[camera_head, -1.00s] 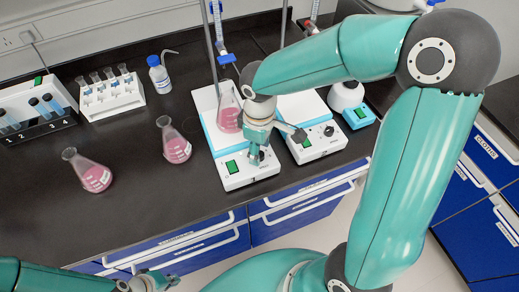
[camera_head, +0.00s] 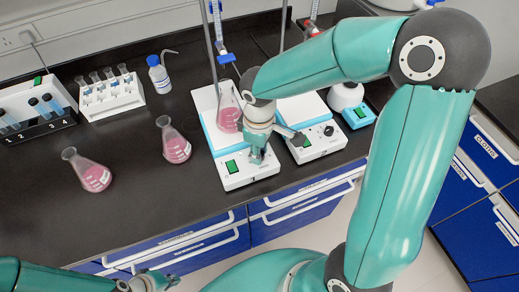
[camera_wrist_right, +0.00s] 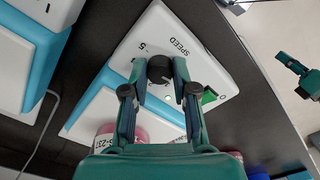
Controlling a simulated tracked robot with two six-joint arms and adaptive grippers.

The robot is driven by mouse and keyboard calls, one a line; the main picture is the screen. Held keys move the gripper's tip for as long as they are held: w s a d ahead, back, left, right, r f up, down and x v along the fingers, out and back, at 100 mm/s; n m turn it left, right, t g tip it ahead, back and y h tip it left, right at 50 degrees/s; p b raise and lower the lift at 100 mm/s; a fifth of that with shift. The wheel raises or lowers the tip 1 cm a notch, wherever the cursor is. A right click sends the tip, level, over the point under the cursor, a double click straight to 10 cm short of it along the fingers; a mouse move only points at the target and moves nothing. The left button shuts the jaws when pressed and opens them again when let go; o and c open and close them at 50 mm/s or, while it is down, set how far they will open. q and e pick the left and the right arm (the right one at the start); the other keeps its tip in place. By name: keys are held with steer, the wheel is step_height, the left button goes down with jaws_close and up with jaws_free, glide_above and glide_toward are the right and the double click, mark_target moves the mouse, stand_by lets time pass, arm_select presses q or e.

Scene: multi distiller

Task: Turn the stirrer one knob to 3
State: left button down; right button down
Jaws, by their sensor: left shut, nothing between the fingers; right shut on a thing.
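The left white-and-blue stirrer (camera_head: 262,170) stands near the front bench edge, with a flask of pink liquid (camera_head: 228,110) on its plate. Its dark knob (camera_wrist_right: 159,70) shows in the right wrist view, beside the printed word SPEED. My right gripper (camera_head: 257,158) points down at the front panel; in the right wrist view its fingers (camera_wrist_right: 160,72) are closed on either side of the knob. In the head view the gripper hides this knob. The knob's exact setting is not readable. My left gripper (camera_head: 157,281) is shut and empty at the bottom left, in front of the bench.
A second stirrer (camera_head: 318,143) stands close on the right, its knob exposed. Two pink flasks, (camera_head: 90,172) and (camera_head: 176,147), stand on the bench to the left. A tube rack (camera_head: 110,97) and a wash bottle (camera_head: 159,75) are behind them. A metal stand rises behind the left stirrer.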

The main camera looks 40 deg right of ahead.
steer(key=m+b, duration=0.3)
steer(key=m, duration=0.1)
steer(key=shift+f, duration=0.15)
steer(key=m+b, duration=0.2)
steer(key=m, duration=0.1)
steer(key=m+b, duration=0.1)
steer(key=m, duration=0.2)
steer(key=shift+m+b, duration=0.4)
steer(key=m+b, duration=0.2)
steer(key=m, duration=0.4)
steer(key=m+b, duration=0.1)
steer(key=m, duration=0.2)
steer(key=shift+m, duration=0.4)
steer(key=shift+m+b, duration=0.45)
steer(key=shift+m, duration=1.05)
steer(key=shift+r, duration=0.2)
